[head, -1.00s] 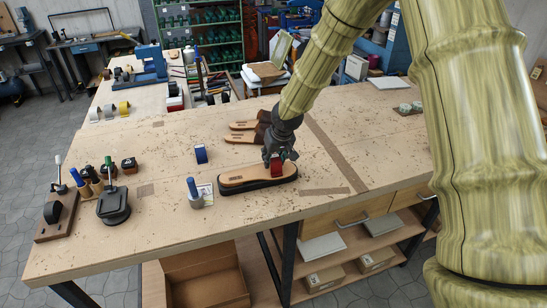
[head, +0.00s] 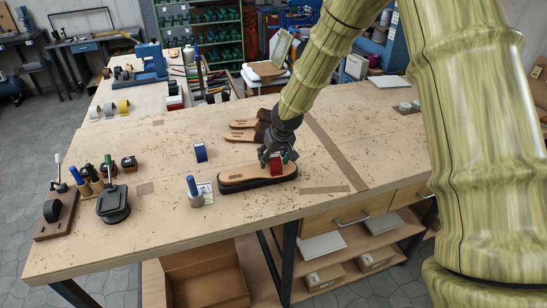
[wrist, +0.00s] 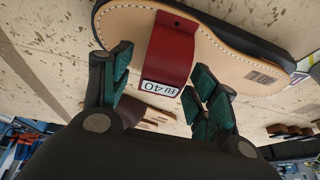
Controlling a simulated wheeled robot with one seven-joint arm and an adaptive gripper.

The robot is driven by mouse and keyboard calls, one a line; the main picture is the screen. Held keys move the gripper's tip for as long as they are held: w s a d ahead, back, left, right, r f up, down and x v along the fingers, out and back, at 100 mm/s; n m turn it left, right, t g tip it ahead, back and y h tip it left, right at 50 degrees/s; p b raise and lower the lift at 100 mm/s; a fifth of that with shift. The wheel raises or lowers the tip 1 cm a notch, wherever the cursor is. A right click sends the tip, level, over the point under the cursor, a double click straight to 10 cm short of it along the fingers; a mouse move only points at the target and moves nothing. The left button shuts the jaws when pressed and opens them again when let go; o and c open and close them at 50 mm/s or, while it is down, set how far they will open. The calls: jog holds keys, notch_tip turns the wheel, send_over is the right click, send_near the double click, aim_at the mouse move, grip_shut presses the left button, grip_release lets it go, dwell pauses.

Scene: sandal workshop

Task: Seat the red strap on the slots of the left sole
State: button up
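The red strap (head: 277,166) is arched across the tan sole (head: 240,174), which lies with its black underside on the bench near the front edge. My gripper (head: 277,158) is just above the strap. In the wrist view its green-padded fingers (wrist: 162,88) are spread, one on each side of the strap, with a gap visible at the left finger.
A blue strap-like piece (head: 201,153) stands on the bench behind the sole. A grey pot with a blue top (head: 194,192) is close to the sole's left end. Brown sandals (head: 245,132) lie behind. A black press (head: 113,205) stands further left. Bench is clear to the right.

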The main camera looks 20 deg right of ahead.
jog(key=v, duration=1.2)
